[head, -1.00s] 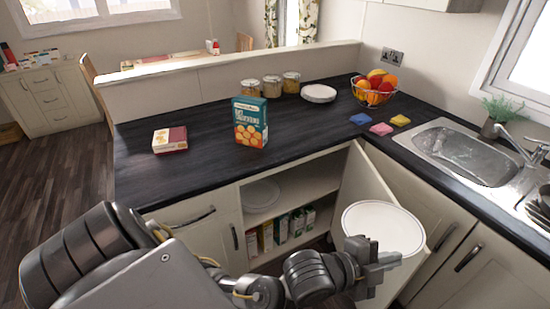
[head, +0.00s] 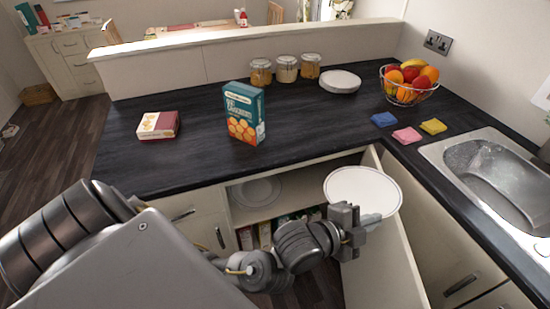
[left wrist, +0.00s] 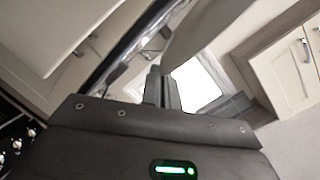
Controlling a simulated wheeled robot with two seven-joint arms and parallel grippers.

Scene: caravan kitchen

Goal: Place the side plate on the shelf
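The white side plate (head: 362,187) with a thin dark line near its rim is in my left gripper (head: 371,220). The gripper is shut on its near edge, and the plate is tilted with its face showing to the head camera. The plate is in front of the open cupboard, right of the shelf (head: 296,190) and overlapping the open door in the picture. Another plate (head: 257,191) lies on the left of the shelf. My right gripper is not in view.
The open cupboard door (head: 382,262) stands to the right of the opening. The dark worktop (head: 200,165) overhangs the shelf. Boxes (head: 285,224) stand below the shelf. The shelf's middle and right look clear, though partly hidden.

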